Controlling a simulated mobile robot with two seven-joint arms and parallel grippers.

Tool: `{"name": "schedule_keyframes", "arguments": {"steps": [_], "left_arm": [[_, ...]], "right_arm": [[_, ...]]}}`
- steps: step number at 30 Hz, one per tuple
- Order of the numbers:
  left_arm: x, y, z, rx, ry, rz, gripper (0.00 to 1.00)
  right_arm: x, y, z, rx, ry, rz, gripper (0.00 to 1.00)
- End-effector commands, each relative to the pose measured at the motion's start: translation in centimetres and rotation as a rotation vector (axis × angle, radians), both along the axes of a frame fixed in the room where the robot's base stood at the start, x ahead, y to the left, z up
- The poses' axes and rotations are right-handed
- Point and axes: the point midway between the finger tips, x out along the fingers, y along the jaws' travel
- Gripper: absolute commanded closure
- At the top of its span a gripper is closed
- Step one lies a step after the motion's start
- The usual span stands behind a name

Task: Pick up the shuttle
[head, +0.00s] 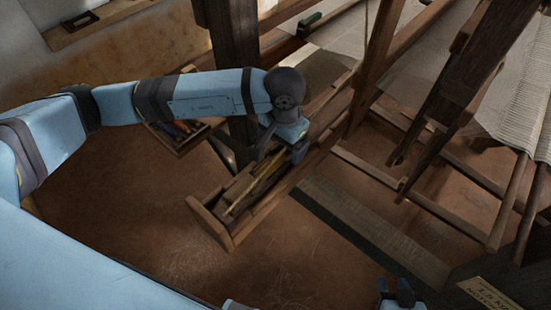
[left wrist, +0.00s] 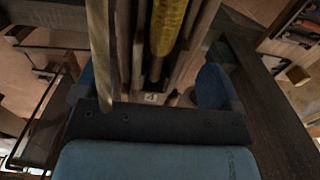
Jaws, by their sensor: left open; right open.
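The shuttle appears to be the long wooden piece with yellow yarn (head: 264,168) lying in the wooden box (head: 207,222) at the near end of the loom's long beam. In the left wrist view the yellow yarn (left wrist: 168,28) runs up from between the fingers. My left gripper (head: 281,150) is over the box, its fingers pointing down, open and empty. In the left wrist view its blue fingertips (left wrist: 150,86) stand on either side of the box's slats and the yarn. Contact cannot be told. My right gripper (head: 402,292) is open at the bottom edge, far from the box.
Dark loom posts (head: 233,60) stand behind and right of my left arm. A small tray of tools (head: 178,136) is partly hidden behind that arm. White warp threads (head: 440,75) stretch at upper right. A labelled block (head: 487,294) sits at lower right. Bare floor lies front left.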

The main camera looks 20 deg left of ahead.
Motion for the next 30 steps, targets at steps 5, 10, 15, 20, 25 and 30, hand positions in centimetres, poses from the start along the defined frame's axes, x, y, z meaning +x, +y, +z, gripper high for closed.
{"name": "schedule_keyframes", "arguments": {"steps": [5,10,15,20,25,30], "left_arm": [[0.1,0.0,-2.2,0.0,0.003,0.001,0.11],[0.1,0.0,-2.8,0.0,0.0,0.0,0.11],[0.1,0.0,-2.8,0.0,0.0,0.0,0.2],[0.1,0.0,-2.8,0.0,0.0,0.0,0.57],[0.2,0.0,-2.7,-0.001,-0.001,0.0,0.72],[0.2,0.0,-2.6,0.0,-0.001,0.0,0.72]], "right_arm": [[-0.1,-0.1,1.2,-0.001,-0.003,-0.004,0.57],[-0.1,-0.1,1.2,0.0,-0.003,-0.004,0.57],[-0.1,-0.1,1.2,0.001,-0.003,-0.005,0.57],[-0.1,-0.1,1.2,0.001,-0.003,-0.005,0.57],[-0.1,-0.1,1.2,0.001,-0.002,-0.005,0.57],[-0.1,-0.1,1.2,0.001,-0.002,-0.005,0.57]]}}
